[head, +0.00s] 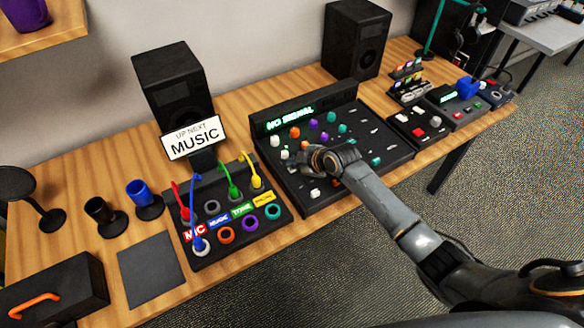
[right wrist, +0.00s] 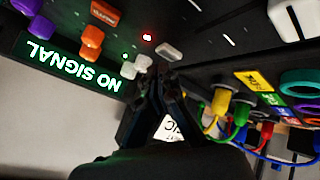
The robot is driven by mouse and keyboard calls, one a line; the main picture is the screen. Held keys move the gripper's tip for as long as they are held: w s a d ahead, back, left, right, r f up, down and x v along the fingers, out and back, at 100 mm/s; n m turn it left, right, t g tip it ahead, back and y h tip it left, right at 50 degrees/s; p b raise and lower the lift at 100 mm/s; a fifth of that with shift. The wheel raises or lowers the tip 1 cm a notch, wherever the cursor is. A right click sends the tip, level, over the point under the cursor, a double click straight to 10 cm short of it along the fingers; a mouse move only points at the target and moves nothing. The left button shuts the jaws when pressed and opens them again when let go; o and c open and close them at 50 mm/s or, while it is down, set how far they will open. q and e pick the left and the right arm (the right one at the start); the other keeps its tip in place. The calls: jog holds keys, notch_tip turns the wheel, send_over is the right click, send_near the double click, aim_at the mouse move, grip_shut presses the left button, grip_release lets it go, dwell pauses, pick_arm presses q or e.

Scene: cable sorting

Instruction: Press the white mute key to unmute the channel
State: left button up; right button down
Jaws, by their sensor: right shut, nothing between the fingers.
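The mixer (head: 345,170) is a black panel on the desk, and its green display (head: 290,119) reads "NO SIGNAL". In the right wrist view a flat white key (right wrist: 170,51) sits just beyond my fingertips, beside a lit red light (right wrist: 147,37). A round white knob (right wrist: 135,66) is to its left. My right gripper (right wrist: 160,78) is shut and empty, with its tips very close to the key; I cannot tell whether they touch it. In the head view the right gripper (head: 303,159) is over the mixer's left part and hides some controls. My left gripper is not in view.
A patch box (head: 228,205) with colored cables and rings stands left of the mixer. Behind it are a "MUSIC" sign (head: 194,138) and a speaker (head: 175,80). A white fader cap (head: 315,193) is near the mixer's front. Small devices (head: 418,128) stand to the right.

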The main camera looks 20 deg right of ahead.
aim_at(294, 170)
jog(key=shift+f, duration=0.4)
dwell(0.4)
jog(key=shift+r+p, duration=0.3)
jog(key=shift+r, duration=0.2)
notch_tip(294, 170, up, 6)
jog(key=p, duration=0.5)
jog(key=shift+p, duration=0.3)
